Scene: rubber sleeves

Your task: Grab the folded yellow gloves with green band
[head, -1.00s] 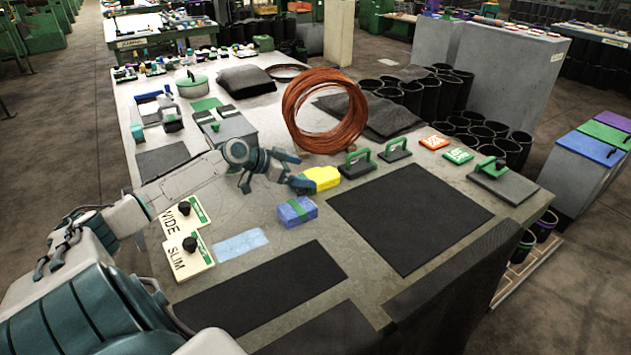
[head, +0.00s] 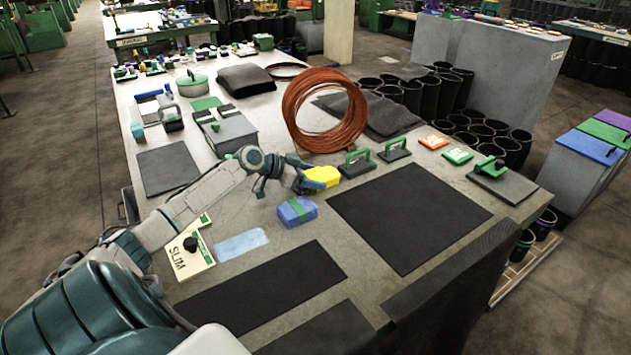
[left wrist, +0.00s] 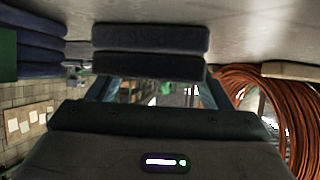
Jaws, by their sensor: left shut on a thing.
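The folded yellow gloves (head: 324,175) lie on the table in front of the copper wire coil in the head view. A green band on them cannot be made out. My left gripper (head: 306,184) reaches them from the left and is shut on them, hiding their left side. A folded blue bundle with a green band (head: 297,211) lies just nearer on the table. My right gripper is not in view.
The copper wire coil (head: 324,112) stands behind the gloves. Green-handled tools (head: 357,164) stand to their right. A dark mat (head: 410,215) lies nearer right. A SLIM plate with a black knob (head: 190,258) lies beneath my left arm.

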